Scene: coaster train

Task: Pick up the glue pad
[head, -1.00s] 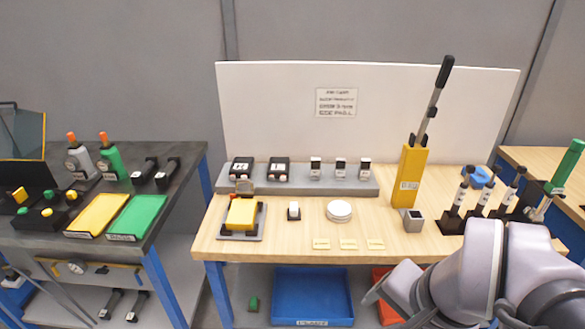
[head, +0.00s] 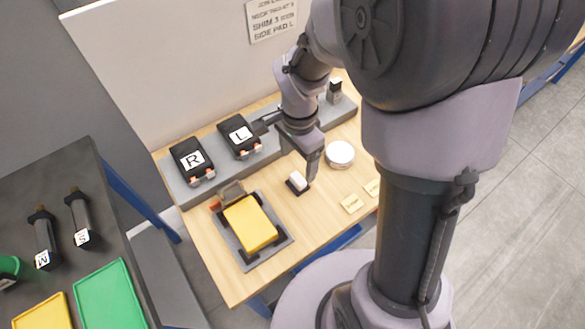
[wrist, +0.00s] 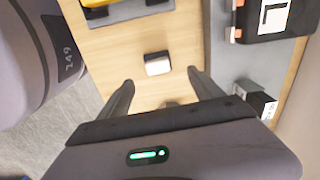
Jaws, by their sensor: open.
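A small white block on a black base (head: 298,181), which looks like the glue pad, stands on the wooden table. It also shows in the wrist view (wrist: 158,63), upper middle, ahead of the gap between my fingers. My gripper (head: 311,168) points down just above and beside it. In the wrist view my gripper (wrist: 161,80) has its fingers spread wide with nothing between them. I see no contact with the block; the exact height is hard to tell.
A yellow block (head: 250,224) sits in a grey fixture (head: 283,242) to the left. A round white disc (head: 340,154) lies to the right. Black units marked R (head: 192,161) and L (head: 239,137) stand on a grey raised shelf behind. Yellow labels (head: 352,203) lie near the front edge.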

